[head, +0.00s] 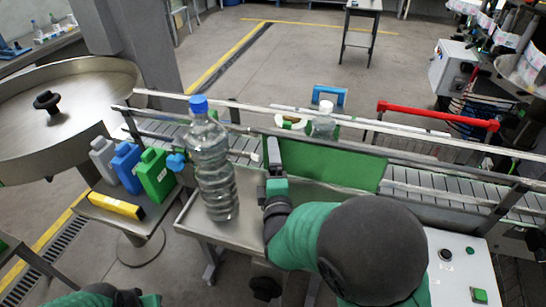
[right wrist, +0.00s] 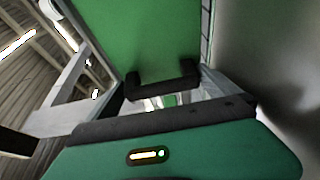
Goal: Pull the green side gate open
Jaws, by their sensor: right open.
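The green side gate (head: 330,166) stands at the front rail of the conveyor. In the right wrist view the green gate panel (right wrist: 165,35) fills the top middle, with a dark handle (right wrist: 162,84) on it. My right gripper (head: 274,155) is at the gate's left end in the head view. In the right wrist view my right gripper (right wrist: 160,90) is open, with the handle ahead between its fingers; I cannot tell whether they touch it. My left gripper (head: 128,297) shows only partly at the bottom left, and its jaws are not clear.
A large clear bottle with a blue cap (head: 211,165) stands on the metal side table (head: 240,232), close left of my right gripper. Several jugs (head: 157,175) and a yellow box (head: 116,206) are further left. A white control box (head: 463,268) is at the lower right.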

